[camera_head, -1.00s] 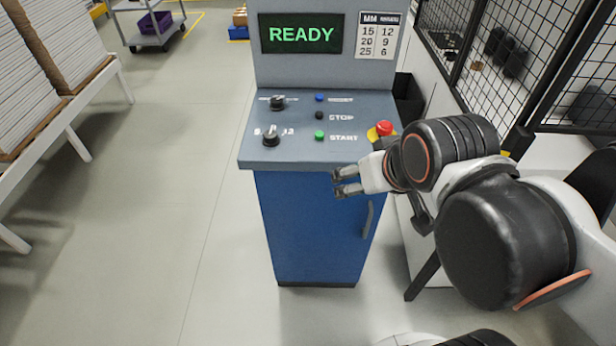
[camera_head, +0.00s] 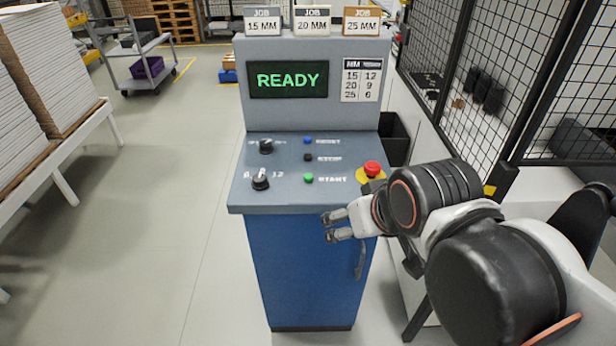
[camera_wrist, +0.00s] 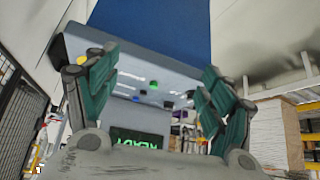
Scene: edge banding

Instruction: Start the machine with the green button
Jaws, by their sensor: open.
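The control console (camera_head: 300,200) stands ahead with a sloped grey panel and a blue cabinet below. The green START button (camera_head: 308,178) is on the panel, under the black STOP button (camera_head: 308,157) and a blue button (camera_head: 308,140). The screen (camera_head: 289,79) reads READY. My gripper (camera_head: 328,228) is open and empty, in front of the panel's front edge, below and right of the green button and apart from it. In the wrist view, which appears upside down, the green button (camera_wrist: 143,92) shows between my open fingers (camera_wrist: 155,95).
A red emergency stop (camera_head: 372,169) on a yellow base is at the panel's right, close to my arm. Two black knobs (camera_head: 261,180) are at the left. A mesh fence (camera_head: 470,80) stands right. A table with stacked boards (camera_head: 50,70) is left; the floor between is clear.

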